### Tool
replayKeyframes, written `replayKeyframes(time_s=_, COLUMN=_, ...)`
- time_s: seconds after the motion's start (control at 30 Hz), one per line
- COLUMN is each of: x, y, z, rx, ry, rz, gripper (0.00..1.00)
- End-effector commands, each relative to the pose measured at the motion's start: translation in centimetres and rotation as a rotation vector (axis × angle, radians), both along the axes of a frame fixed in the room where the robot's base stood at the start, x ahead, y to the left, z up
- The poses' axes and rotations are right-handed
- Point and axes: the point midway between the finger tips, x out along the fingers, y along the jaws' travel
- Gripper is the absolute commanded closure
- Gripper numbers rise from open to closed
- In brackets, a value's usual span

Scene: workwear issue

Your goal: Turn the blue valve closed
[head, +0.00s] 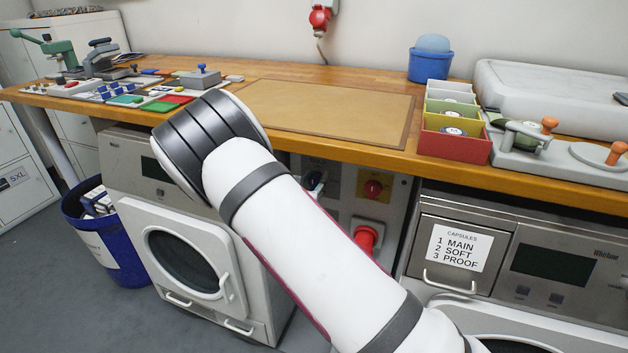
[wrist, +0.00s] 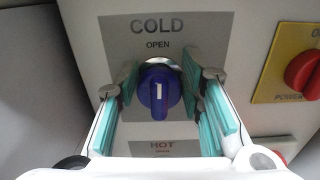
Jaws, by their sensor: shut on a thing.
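The blue valve (wrist: 160,90) is a round knob with a raised grip and a white mark, on a grey plate labelled COLD with OPEN above it. Its white mark stands upright, under the word OPEN. My gripper (wrist: 159,82) is shut on the blue valve, with teal-padded fingers at its left and right sides. A HOT label (wrist: 163,147) shows below the knob.
A red power switch on a yellow plate (wrist: 303,70) is close on the right; it also shows in the head view (head: 374,188). Below it is a red socket (head: 367,238). The wooden worktop (head: 350,152) overhangs the panel, between a washer (head: 180,240) and a capsule drawer unit (head: 460,250).

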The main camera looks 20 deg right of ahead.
Motion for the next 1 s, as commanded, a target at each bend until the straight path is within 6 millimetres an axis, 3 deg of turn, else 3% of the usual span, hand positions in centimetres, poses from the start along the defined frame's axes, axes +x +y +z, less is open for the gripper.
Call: replayKeyframes(time_s=1.0, x=-0.52, y=-0.81, z=-0.72, rx=0.704, ry=-0.513, rz=0.003, gripper=0.93)
